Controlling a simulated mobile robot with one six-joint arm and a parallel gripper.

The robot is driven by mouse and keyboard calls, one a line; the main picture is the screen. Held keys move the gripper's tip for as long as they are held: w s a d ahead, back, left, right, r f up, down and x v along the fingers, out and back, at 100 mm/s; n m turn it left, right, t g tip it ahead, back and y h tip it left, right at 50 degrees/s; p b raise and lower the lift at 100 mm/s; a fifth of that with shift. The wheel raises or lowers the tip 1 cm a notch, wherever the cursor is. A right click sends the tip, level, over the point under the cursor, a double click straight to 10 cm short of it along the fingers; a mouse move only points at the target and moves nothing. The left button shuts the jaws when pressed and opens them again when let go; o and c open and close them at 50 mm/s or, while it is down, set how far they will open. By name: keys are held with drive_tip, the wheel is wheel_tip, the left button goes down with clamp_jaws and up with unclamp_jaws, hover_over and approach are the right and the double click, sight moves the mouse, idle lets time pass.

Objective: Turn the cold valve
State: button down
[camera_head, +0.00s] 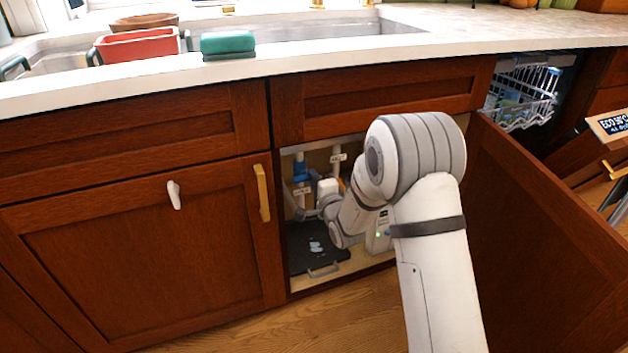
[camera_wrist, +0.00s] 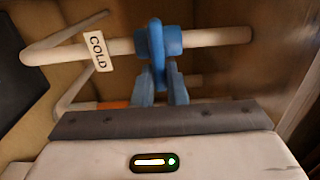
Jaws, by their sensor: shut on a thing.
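The cold valve (camera_wrist: 157,45) is blue and sits on a pale pipe (camera_wrist: 215,38) in the wrist view. A white tag reading COLD (camera_wrist: 97,51) hangs on the pipe to its left. My gripper (camera_wrist: 161,75) is shut on the lower part of the blue handle, one blue finger on each side. The handle stands across the pipe in this view. In the head view, my arm reaches into the open cabinet under the sink, and blue parts (camera_head: 301,168) show beside the gripper end. The arm hides part of the cabinet inside.
The cabinet's open door (camera_head: 545,225) is right of my arm, and a closed door (camera_head: 140,240) is left. A dark mat (camera_head: 305,262) lies on the cabinet floor. A second pipe with an orange part (camera_wrist: 112,104) runs behind the fingers. The dishwasher rack (camera_head: 525,95) is at right.

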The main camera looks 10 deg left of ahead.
drive_tip(key=shift+s+a+f, duration=0.15)
drive_tip(key=shift+f, duration=0.05)
drive_tip(key=c, duration=1.7)
unclamp_jaws()
drive_tip(key=shift+o, duration=1.2)
drive_tip(key=shift+r, duration=0.1)
drive_tip(key=p+v, duration=0.2)
drive_tip(key=v, duration=0.6)
